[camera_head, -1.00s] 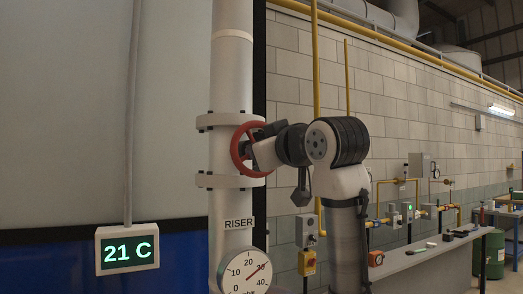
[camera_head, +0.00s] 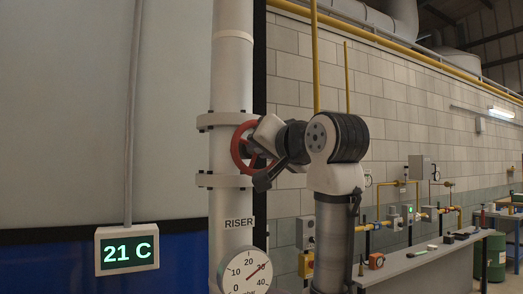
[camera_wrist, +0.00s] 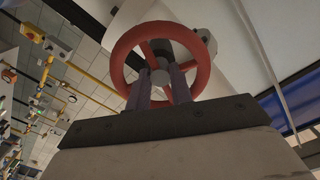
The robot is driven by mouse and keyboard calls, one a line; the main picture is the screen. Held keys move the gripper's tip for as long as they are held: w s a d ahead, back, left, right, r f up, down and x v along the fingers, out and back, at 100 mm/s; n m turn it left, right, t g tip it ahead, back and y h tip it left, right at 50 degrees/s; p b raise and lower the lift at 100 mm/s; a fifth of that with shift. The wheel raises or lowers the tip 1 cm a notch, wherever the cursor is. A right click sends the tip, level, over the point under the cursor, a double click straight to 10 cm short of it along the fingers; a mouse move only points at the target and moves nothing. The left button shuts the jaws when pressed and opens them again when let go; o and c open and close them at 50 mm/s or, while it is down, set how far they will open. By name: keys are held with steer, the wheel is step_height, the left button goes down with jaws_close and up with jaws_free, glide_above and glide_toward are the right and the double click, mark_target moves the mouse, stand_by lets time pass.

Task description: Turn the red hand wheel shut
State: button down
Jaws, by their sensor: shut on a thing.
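The red hand wheel (camera_head: 240,148) sits on the grey riser pipe between two flanges, facing my arm. It also shows in the wrist view as a red ring with spokes and a grey hub (camera_wrist: 127,47). My gripper (camera_wrist: 163,86) is at the wheel, its two fingers reaching in among the spokes beside the hub. The fingers are shut on the wheel; exactly which part lies between them is hard to see. In the head view my gripper (camera_head: 254,160) covers the wheel's right side.
A pressure gauge (camera_head: 245,273) and a RISER label (camera_head: 239,223) are on the pipe below the wheel. A 21 C display (camera_head: 127,249) hangs at left. A workbench (camera_head: 430,262) with small items stands at right, below yellow pipes.

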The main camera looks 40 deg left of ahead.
steer(key=shift+m+b, duration=0.75)
steer(key=shift+m, duration=9.65)
steer(key=c, duration=1.3)
jaws_free()
steer(key=shift+o, duration=0.2)
steer(key=shift+d, duration=0.1)
